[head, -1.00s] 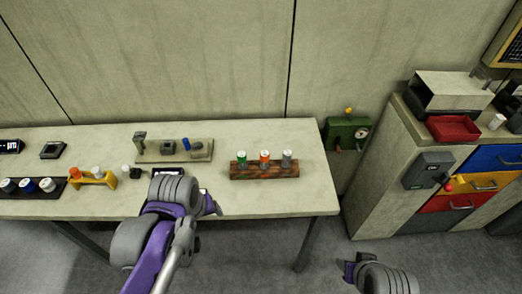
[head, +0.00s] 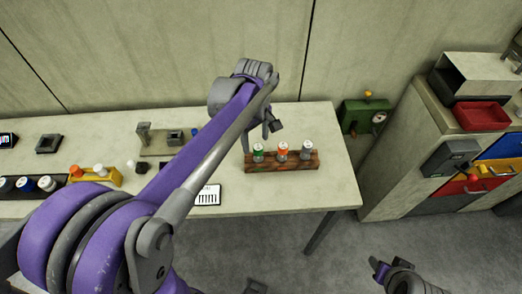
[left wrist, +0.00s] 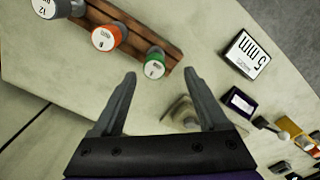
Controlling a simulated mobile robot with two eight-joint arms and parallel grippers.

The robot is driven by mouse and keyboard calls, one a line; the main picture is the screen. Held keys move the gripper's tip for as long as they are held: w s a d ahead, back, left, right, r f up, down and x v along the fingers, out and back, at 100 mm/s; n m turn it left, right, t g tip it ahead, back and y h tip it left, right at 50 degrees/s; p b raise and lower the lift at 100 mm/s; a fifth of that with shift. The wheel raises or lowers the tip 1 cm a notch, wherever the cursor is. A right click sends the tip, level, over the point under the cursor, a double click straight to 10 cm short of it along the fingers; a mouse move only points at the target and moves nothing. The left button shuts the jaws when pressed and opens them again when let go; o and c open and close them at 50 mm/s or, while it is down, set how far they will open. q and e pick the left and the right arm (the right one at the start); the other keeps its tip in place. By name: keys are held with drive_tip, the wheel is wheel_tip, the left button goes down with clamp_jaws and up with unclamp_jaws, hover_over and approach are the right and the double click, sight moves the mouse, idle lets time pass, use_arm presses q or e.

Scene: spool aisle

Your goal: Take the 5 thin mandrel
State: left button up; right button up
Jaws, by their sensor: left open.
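A wooden rack (head: 300,165) on the table holds three upright cylinders with white tops: green (head: 258,153), orange (head: 283,152) and grey (head: 307,149). The same green (left wrist: 154,64), orange (left wrist: 107,37) and grey (left wrist: 50,8) ones show in the left wrist view, with small print too unclear to read. I cannot tell which is the thin mandrel. My left gripper (head: 271,127) is open and empty, above and behind the rack's left end. In the left wrist view, the green cylinder shows between the fingertips (left wrist: 159,73), apart from them. My right gripper (head: 381,270) is low at bottom right, partly seen.
A white card (head: 207,196) with dark print lies in front of the rack. Left are a fixture board (head: 152,150), a yellow stand (head: 104,177) and a dark rack of capped pieces (head: 15,193). A green box (head: 366,118) and drawer cabinet (head: 400,165) are right.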

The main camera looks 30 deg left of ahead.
sight(258, 153)
use_arm(q)
wheel_tip(258, 153, down, 2)
drive_tip(key=shift+f, duration=0.15)
drive_tip(key=shift+w+f, duration=0.2)
drive_tip(key=shift+f, duration=1.2)
drive_tip(key=shift+w+f, duration=0.2)
drive_tip(key=shift+f, duration=1.15)
drive_tip(key=shift+c, duration=0.2)
clamp_jaws()
